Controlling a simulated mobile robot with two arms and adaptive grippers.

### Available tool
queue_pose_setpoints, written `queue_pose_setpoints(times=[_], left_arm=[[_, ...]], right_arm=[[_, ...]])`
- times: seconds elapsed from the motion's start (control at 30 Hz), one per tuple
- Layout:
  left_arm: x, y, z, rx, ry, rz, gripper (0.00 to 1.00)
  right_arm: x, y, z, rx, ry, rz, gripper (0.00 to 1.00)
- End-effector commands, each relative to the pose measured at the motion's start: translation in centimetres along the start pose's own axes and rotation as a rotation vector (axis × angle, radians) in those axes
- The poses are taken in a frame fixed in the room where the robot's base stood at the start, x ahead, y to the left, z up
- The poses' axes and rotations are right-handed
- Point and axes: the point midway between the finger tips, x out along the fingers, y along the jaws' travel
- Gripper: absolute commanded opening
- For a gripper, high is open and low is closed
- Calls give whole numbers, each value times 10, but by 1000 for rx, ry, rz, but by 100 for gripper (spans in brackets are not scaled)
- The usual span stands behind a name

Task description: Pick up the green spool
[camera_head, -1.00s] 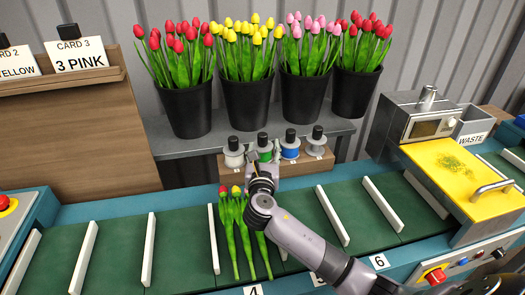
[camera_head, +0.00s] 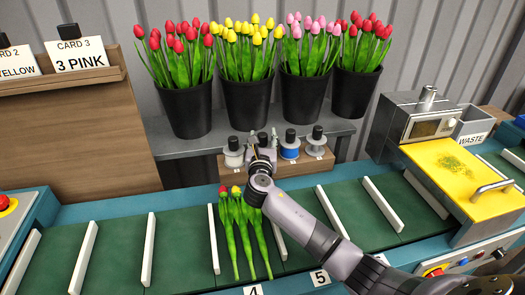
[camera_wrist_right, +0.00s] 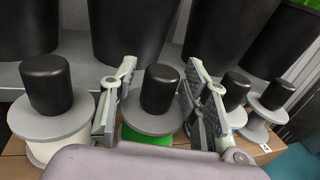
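The green spool (camera_wrist_right: 150,137) has a grey flange and a black knob on top. In the right wrist view its knob stands between the two fingers of my right gripper (camera_wrist_right: 158,72), which is open. A gap shows between the knob and each finger. In the head view my right gripper (camera_head: 260,152) is at the spool row and hides most of the green spool. My left gripper is not in view.
A white spool (camera_head: 234,157) stands left of it, and a blue spool (camera_head: 290,152) and a grey spool (camera_head: 316,144) stand right, all on a wooden block (camera_head: 315,166). Black tulip pots (camera_head: 246,103) stand behind. Tulips (camera_head: 240,225) lie on the green belt (camera_head: 180,240) in front.

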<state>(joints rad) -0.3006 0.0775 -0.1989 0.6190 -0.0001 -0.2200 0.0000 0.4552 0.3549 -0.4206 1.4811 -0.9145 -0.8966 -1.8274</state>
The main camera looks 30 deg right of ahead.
Motion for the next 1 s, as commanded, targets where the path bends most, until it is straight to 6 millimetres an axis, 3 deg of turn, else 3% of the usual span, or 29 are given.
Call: queue_pose_setpoints(times=[0.6, 1.0], left_arm=[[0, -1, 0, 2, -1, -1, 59], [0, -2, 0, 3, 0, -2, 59]], right_arm=[[0, 0, 0, 0, 0, 0, 0], [0, 0, 2, 0, -2, 0, 0]])
